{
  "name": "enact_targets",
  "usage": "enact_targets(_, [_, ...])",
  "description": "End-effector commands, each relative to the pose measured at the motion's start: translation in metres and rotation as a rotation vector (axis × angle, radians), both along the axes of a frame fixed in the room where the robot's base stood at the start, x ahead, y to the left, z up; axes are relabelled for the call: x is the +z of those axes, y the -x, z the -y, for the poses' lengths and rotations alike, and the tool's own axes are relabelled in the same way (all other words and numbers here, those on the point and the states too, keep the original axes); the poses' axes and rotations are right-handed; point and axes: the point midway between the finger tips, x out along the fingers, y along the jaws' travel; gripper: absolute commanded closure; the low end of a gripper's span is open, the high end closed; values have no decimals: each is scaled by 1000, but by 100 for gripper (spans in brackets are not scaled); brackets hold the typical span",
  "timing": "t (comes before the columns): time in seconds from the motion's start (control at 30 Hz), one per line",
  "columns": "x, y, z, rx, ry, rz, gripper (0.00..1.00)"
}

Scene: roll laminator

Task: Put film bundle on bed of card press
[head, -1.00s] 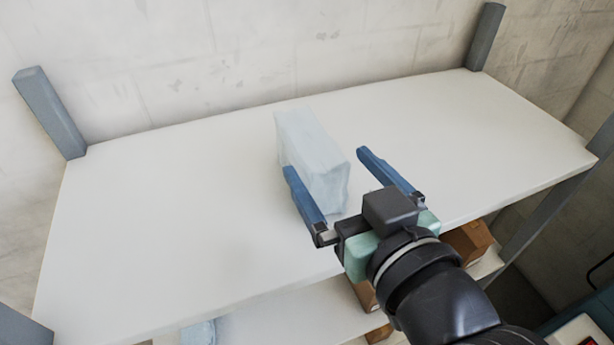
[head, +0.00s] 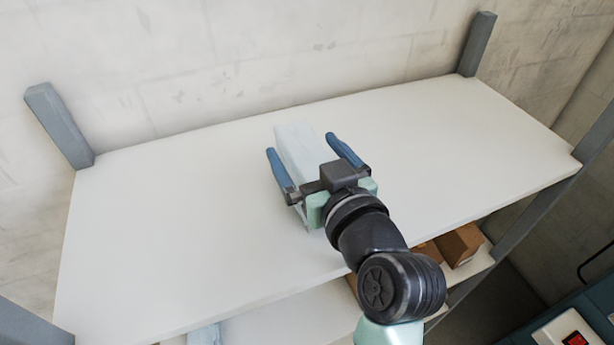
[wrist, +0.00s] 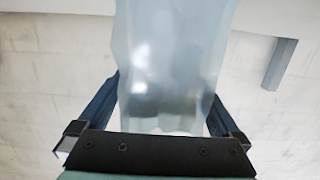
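The film bundle is a pale blue-white, translucent block (head: 296,148) standing on the white upper shelf (head: 170,235). My gripper (head: 300,143) reaches over it from the front, with one blue finger on each side. The fingers look open, with a small gap beside the right finger in the head view. In the wrist view the bundle (wrist: 170,60) fills the space between the fingers (wrist: 163,87); whether they touch it I cannot tell. I cannot identify the card press in either view.
Grey posts stand at the shelf corners, such as the back left post (head: 58,125) and back right post (head: 477,45). A wall is behind. Brown boxes (head: 461,245) sit on a lower shelf. A teal machine with a red switch (head: 575,338) is at bottom right. The upper shelf is otherwise clear.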

Motion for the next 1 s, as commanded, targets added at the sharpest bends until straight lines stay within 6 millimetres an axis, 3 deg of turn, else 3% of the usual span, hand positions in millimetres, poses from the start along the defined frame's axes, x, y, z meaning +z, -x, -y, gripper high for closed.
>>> enact_targets(0.07, [0, 0, 0, 0, 0, 0, 13])
enact_targets(0.53, [0, 0, 0, 0, -1, -1, 97])
enact_targets(0.83, [5, 0, 0, 1, -1, 1, 100])
enact_targets(1.0, [30, 0, 0, 0, 1, 8, 100])
